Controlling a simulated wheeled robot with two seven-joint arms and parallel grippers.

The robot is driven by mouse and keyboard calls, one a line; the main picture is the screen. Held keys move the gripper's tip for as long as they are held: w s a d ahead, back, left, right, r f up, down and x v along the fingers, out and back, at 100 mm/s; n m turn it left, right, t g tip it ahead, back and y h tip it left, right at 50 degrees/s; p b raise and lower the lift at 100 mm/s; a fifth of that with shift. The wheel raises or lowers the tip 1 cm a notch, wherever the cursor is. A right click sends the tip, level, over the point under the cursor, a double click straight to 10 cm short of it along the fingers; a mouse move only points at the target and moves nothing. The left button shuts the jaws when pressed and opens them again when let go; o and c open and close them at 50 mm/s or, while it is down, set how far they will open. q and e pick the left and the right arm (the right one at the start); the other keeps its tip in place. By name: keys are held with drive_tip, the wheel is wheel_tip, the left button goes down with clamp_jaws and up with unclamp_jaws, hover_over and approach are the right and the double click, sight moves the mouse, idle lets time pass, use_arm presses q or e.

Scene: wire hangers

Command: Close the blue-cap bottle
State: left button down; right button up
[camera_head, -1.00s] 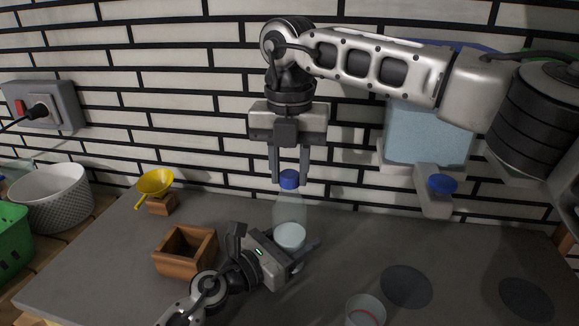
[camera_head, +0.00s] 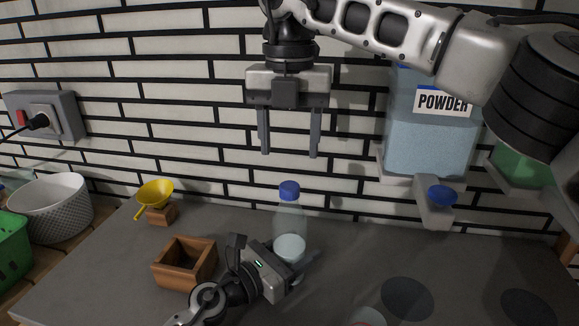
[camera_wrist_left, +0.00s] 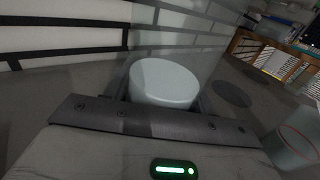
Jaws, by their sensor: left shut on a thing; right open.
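The clear bottle (camera_head: 289,220) stands upright on the grey counter with whitish contents in its lower part. Its blue cap (camera_head: 289,190) sits on the bottle's top; I cannot tell how tightly. My left gripper (camera_head: 300,262) is shut around the bottle's lower part. The left wrist view shows the pale contents (camera_wrist_left: 165,82) through the clear wall between my fingers, with the cap out of view. My right gripper (camera_head: 290,154) is open and empty, pointing down above the cap and apart from it.
A powder dispenser (camera_head: 430,145) with a blue knob (camera_head: 441,195) hangs on the brick wall at the right. A wooden box (camera_head: 185,263), yellow funnel (camera_head: 155,192) and white basket (camera_head: 52,210) are at the left. A clear cup (camera_head: 367,317) shows at the bottom edge.

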drive_tip(key=shift+r, duration=2.4)
use_arm(q)
drive_tip(key=shift+c, duration=2.1)
unclamp_jaws()
drive_tip(key=shift+s+a, duration=0.1)
drive_tip(key=b+v, duration=0.3)
drive_tip(key=v, duration=1.1)
drive_tip(key=shift+s+a+f, duration=0.15)
drive_tip(key=shift+f, duration=0.05)
drive_tip(key=shift+s+a+r, duration=0.2)
drive_tip(key=shift+s+a, duration=0.2)
drive_tip(key=shift+a, duration=0.05)
use_arm(e)
drive_tip(key=shift+f, duration=1.6)
